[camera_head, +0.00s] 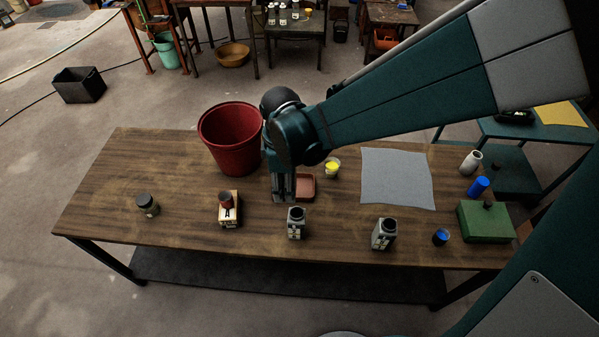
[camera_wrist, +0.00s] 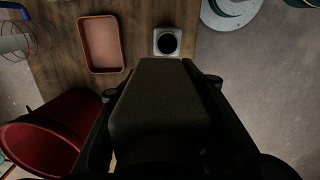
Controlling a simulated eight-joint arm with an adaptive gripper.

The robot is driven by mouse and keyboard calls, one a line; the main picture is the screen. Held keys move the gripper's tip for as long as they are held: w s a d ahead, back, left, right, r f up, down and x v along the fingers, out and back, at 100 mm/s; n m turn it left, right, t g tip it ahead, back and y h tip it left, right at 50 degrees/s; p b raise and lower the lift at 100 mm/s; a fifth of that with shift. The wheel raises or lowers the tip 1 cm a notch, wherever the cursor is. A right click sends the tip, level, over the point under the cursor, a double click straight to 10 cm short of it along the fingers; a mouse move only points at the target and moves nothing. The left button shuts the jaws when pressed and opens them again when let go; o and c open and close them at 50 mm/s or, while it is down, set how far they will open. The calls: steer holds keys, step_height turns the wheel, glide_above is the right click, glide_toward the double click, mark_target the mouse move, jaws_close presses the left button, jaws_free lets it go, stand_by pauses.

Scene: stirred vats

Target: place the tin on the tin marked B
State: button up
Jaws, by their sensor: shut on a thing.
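My gripper (camera_head: 284,194) points down over the table, left of the shallow reddish tray and behind the middle tin. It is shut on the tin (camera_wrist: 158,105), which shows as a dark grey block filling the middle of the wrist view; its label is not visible. A tin marked A (camera_head: 230,214) with a dark red top stands to the left. The middle tin (camera_head: 297,224) has a dark round top and also shows in the wrist view (camera_wrist: 167,41). Another similar tin (camera_head: 384,233) stands to the right. The labels on these two are too small to read surely.
A red bucket (camera_head: 230,139) stands behind my gripper. The reddish tray (camera_head: 306,187), a yellow-filled cup (camera_head: 332,168) and a grey sheet (camera_head: 398,178) lie to its right. A dark-lidded jar (camera_head: 147,205) is at left, a green box (camera_head: 484,223) at right.

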steer(key=d, duration=0.1)
steer(key=s+d, duration=0.1)
steer(key=d+r, duration=0.1)
steer(key=shift+s+d+p, duration=0.2)
steer(key=shift+p, duration=0.15)
steer(key=shift+f, duration=0.1)
glide_above(297, 212)
steer(key=shift+f, duration=2.9)
steer(key=shift+f+b, duration=0.3)
steer(key=shift+f, duration=1.75)
steer(key=shift+f, duration=0.2)
steer(key=o, duration=0.9)
